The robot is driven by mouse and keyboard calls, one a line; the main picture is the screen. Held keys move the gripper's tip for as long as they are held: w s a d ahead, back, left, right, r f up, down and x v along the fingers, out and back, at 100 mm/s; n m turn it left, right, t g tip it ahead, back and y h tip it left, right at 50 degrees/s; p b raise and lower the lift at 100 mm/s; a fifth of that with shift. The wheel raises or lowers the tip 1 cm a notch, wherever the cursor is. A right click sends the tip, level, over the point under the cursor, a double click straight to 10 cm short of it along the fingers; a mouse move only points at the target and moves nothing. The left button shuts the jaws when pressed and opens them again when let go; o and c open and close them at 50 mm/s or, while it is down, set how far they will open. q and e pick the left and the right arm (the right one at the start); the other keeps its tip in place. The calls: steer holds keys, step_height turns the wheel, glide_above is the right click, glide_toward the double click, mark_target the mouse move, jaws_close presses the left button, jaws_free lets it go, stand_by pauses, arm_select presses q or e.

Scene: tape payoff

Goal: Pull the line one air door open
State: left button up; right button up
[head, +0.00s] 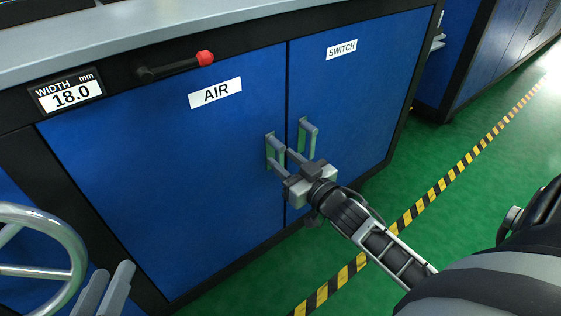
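The air door (150,190) is a blue panel labelled AIR, and it looks shut, flush with the cabinet front. Its grey upright handle (270,142) is near its right edge. My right gripper (284,161) is at the lower part of this handle, its two fingers apart and the handle seeming to lie between them. Contact cannot be made out. My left gripper (117,278) shows only as two finger ends with a gap between them, at the bottom left, well away from the handle and empty.
The blue SWITCH door (355,100) with its own grey handle (309,138) is just right of the air door. A red-tipped lever (180,67) and a width display (68,92) are above. A handwheel (40,270) is at lower left.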

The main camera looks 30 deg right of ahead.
steer(key=shift+w+a, duration=0.1)
steer(key=shift+w, duration=0.75)
arm_select(q)
steer(key=shift+r, duration=0.35)
arm_select(e)
steer(key=shift+w, duration=0.15)
jaws_close()
